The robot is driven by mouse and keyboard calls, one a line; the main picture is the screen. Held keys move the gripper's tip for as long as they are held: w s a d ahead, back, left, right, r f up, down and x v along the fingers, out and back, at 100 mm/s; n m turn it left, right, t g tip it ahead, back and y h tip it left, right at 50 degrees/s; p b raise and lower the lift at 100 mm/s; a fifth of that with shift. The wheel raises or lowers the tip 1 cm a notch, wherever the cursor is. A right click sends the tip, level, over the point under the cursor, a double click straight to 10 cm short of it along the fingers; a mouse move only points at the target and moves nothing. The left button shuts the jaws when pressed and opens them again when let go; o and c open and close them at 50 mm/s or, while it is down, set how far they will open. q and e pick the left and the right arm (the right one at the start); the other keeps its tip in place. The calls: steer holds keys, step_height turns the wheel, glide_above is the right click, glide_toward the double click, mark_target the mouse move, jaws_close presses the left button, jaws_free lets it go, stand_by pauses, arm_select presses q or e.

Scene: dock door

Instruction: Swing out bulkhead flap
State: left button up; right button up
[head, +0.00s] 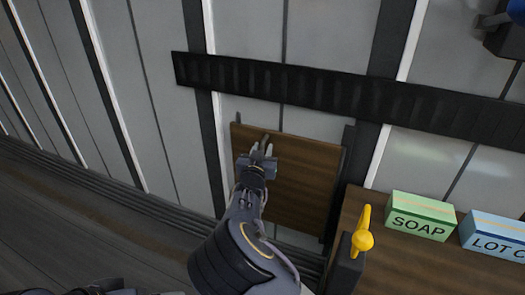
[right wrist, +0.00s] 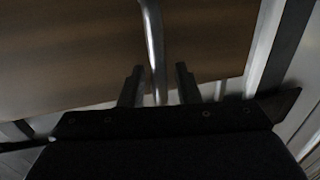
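The bulkhead flap is a brown wooden panel (head: 305,190) in the wall, below a black ribbed rail. My right gripper (head: 263,149) is in front of its upper left part. In the right wrist view a pale metal bar handle (right wrist: 153,40) runs along the brown panel (right wrist: 75,50). The two fingers of my right gripper (right wrist: 159,82) stand apart, one on each side of the bar, with a visible gap on both sides. The lower end of the bar reaches between them. My left gripper is out of view.
A yellow knobbed lever (head: 363,238) stands on a dark post right of the flap. A green SOAP box (head: 420,216) and a blue LOT box (head: 495,236) sit on a brown surface (head: 400,265) at the right. The floor (head: 70,235) at left looks clear.

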steer(key=shift+c, duration=0.2)
jaws_close()
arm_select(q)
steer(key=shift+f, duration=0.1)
arm_select(e)
steer(key=shift+f, duration=0.1)
